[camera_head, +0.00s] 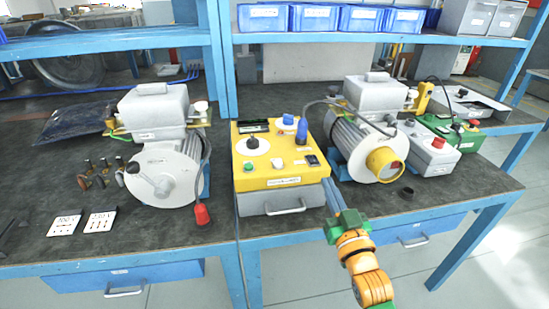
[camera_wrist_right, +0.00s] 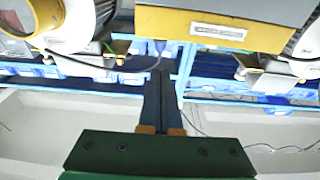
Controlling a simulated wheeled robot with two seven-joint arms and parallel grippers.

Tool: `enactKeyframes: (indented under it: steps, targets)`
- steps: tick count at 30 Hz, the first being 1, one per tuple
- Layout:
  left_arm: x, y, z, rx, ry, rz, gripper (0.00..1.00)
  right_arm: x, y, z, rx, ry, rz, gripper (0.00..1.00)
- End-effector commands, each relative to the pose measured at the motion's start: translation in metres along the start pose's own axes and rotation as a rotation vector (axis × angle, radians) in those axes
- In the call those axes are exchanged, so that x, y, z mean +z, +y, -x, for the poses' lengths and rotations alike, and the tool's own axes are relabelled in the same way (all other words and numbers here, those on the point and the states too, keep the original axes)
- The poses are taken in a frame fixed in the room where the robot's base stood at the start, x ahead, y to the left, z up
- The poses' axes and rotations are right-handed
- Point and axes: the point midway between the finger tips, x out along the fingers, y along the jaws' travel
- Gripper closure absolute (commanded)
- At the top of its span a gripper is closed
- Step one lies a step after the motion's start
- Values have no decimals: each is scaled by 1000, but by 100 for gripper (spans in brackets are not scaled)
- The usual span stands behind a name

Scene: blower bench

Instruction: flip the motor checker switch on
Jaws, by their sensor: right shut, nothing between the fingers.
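The motor checker (camera_head: 260,178) is a grey box with a yellow top, standing on the bench at the middle of the head view. Its top carries a black dial, a blue knob, a green button, a white button and a small black switch (camera_head: 312,160) near the right front corner. My right gripper (camera_head: 329,184) is shut and empty, with its fingertips just by the box's right front corner. Whether they touch it cannot be told. In the right wrist view the closed fingers (camera_wrist_right: 159,78) point toward the checker's labelled front edge (camera_wrist_right: 218,31). My left gripper is out of view.
A motor (camera_head: 163,175) stands left of the checker, a red-tipped lead hanging beside it. Another motor (camera_head: 352,141) with a yellow ring stands close on the right. A grey box with a red button (camera_head: 433,152) lies farther right. A blue shelf edge (camera_head: 380,40) crosses behind.

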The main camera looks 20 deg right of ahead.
Motion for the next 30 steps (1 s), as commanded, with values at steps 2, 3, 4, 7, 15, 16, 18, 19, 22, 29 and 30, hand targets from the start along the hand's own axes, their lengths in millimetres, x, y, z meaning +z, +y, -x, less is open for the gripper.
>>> enactKeyframes:
  steps: [2,3,4,7,15,16,18,19,22,29,30]
  targets:
    - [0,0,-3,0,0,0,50,-13,2,2,5,40,2,100]
    - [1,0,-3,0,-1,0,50,-18,3,2,6,50,2,100]
    - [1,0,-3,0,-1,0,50,-19,3,2,6,54,2,100]
    - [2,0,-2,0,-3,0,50,-20,3,2,6,54,2,100]
    - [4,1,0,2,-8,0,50,-21,2,-8,5,53,1,100]
    - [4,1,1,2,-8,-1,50,-21,2,-12,5,53,1,100]
    - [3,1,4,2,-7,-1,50,-23,2,-26,5,55,2,100]
    - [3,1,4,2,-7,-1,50,-23,2,-33,4,55,2,100]
    - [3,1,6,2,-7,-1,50,-24,3,-55,5,54,2,100]
    - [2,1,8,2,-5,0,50,-21,3,-100,6,49,2,100]
    - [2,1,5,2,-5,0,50,-10,3,-96,5,45,1,100]
